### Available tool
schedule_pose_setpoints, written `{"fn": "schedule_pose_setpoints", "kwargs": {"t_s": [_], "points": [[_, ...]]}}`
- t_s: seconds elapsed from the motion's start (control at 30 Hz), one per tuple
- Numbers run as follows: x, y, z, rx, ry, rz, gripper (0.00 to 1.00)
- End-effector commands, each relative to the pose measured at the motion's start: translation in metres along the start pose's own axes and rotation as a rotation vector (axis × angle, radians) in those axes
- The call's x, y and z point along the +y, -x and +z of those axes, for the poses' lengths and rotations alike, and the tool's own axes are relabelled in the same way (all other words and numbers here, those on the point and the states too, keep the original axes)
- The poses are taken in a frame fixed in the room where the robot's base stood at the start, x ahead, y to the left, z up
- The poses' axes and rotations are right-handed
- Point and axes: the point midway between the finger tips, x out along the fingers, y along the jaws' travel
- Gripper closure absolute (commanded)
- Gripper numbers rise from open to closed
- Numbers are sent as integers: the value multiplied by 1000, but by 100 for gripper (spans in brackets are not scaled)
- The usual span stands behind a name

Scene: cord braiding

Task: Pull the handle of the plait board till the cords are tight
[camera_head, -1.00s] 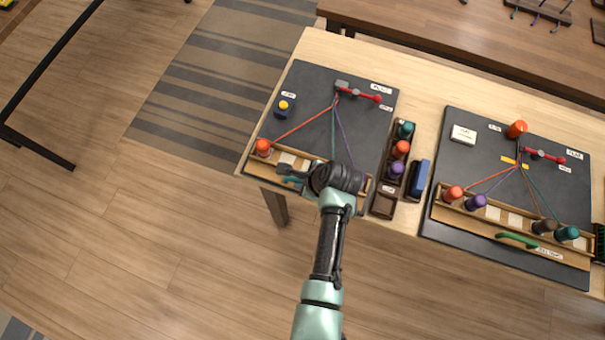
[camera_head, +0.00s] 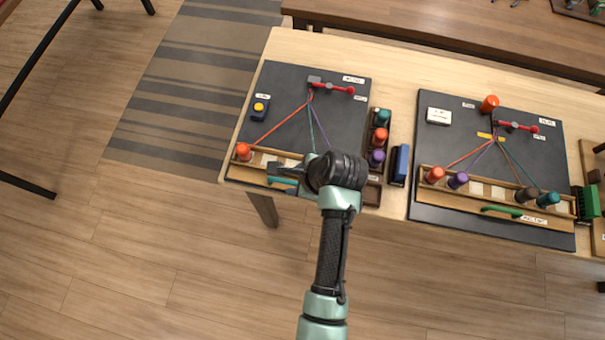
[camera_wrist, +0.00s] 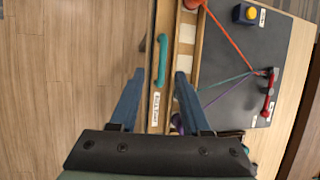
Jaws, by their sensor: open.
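The near plait board (camera_head: 285,110) is a dark slab with orange, teal and purple cords running from a red-ended clamp (camera_head: 330,87) to a wooden rail at its front edge. Its teal handle (camera_head: 283,181) is on the front of the rail; it also shows in the wrist view (camera_wrist: 162,60). My gripper (camera_head: 284,168) is open and empty at this handle. In the wrist view my gripper (camera_wrist: 159,77) has one finger on each side of the handle's lower part. I cannot tell the height gap. An orange bobbin (camera_head: 243,152) stands at the rail's left end. My wrist hides part of the rail.
A second board (camera_head: 455,115) with a green handle (camera_head: 501,210) lies to the right. Between the boards are a bobbin tray (camera_head: 372,193) and a blue block (camera_head: 399,165). A blue box with a yellow button (camera_head: 260,107) sits on the near board. The floor in front is clear.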

Motion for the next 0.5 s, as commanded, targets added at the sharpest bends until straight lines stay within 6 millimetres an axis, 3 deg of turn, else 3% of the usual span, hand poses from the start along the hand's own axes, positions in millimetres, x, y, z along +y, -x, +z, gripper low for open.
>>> {"fn": "schedule_pose_setpoints", "kwargs": {"t_s": [0.23,0.5], "points": [[0,40,0,-1,-1,-2,53],[1,54,0,-1,-1,2,53]]}}
